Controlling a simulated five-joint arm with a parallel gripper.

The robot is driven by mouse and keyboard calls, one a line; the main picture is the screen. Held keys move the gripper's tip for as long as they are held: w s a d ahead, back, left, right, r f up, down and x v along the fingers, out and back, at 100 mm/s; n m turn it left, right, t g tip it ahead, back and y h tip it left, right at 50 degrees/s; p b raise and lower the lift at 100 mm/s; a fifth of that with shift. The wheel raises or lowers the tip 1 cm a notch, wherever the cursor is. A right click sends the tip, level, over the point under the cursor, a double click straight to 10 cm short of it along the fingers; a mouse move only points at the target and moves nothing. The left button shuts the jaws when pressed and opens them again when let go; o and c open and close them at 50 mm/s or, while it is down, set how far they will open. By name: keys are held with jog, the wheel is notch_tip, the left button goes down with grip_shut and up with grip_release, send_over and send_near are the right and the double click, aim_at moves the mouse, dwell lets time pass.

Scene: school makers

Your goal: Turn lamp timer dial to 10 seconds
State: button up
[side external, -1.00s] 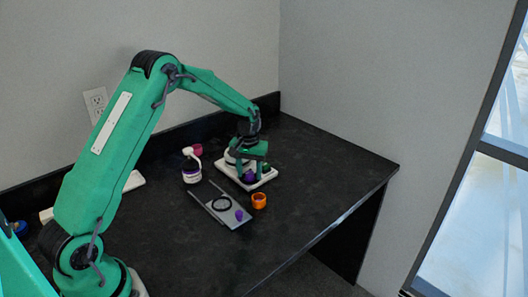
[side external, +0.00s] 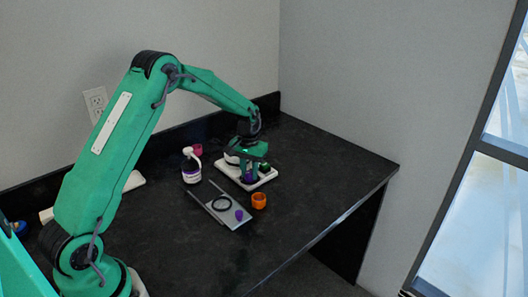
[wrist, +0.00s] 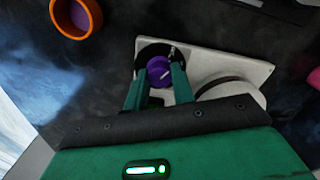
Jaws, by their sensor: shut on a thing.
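The lamp timer is a white base plate (wrist: 225,65) with a purple dial (wrist: 159,70) set in a black ring (wrist: 151,50). A light pointer mark shows on the dial. I cannot read any seconds scale. In the side view the white base (side external: 267,178) stands on the black table, with the purple dial (side external: 248,177) mostly hidden by my fingers. My gripper (wrist: 158,78) points down over the dial and is shut on it, one finger on each side. It also shows in the side view (side external: 250,175).
An orange ring-shaped cup (side external: 259,201) stands just in front of the base. A grey plate (side external: 222,209) with a black ring and a small purple piece (side external: 239,215) lies to the left. The table's right side is clear.

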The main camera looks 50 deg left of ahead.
aim_at(249, 173)
jog(key=m, duration=0.6)
jog(key=shift+r+m, duration=0.1)
jog(key=shift+m, duration=0.3)
dwell(0.3)
jog(key=o, duration=1)
jog(key=shift+r, duration=3.9)
